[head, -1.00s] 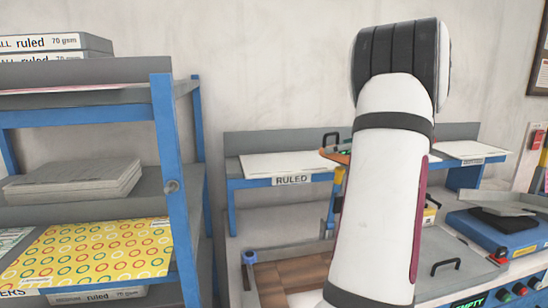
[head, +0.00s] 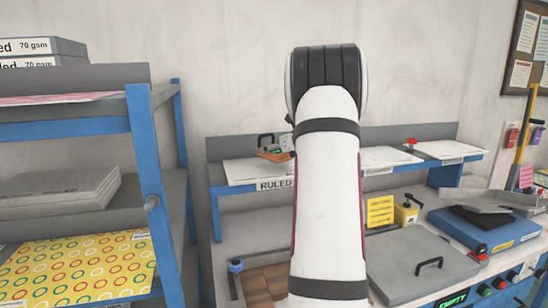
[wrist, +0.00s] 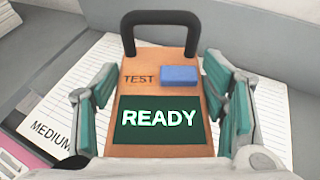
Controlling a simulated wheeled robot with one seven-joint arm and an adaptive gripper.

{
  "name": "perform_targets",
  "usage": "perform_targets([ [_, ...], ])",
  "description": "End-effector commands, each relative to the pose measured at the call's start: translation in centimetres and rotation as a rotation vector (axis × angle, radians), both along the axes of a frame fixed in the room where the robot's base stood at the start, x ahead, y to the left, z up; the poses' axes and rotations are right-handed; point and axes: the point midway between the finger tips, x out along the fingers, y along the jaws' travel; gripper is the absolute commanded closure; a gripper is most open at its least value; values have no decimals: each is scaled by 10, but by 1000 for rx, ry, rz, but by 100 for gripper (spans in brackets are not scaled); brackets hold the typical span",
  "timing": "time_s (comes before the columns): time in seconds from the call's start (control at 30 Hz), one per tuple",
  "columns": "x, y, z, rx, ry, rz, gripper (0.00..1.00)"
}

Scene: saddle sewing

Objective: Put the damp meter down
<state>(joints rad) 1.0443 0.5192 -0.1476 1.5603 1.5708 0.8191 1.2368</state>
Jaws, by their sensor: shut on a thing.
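The damp meter (wrist: 155,68) is an orange-brown block with a dark handle, a blue TEST button and a green screen reading READY. My gripper (wrist: 160,98) is shut on its sides, with teal finger pads left and right of the screen. Ruled paper (wrist: 60,75) lies beneath the meter in the wrist view. I cannot tell whether the meter touches it.
The raised shelf (head: 225,190) carries several paper stacks and a RULED label. A blue rack (head: 150,150) with paper stands at the left. A grey lidded box (head: 410,262), a yellow block (head: 405,214) and a blue device (head: 480,235) are at the right.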

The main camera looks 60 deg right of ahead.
Motion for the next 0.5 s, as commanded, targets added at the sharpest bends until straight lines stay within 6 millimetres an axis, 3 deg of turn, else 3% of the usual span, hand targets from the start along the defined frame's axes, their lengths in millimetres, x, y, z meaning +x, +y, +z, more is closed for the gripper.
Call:
perform_targets([
  [0.3,3,0,-30,3,-1,-1,76],
  [0.5,4,0,-35,-1,-2,0,76],
])
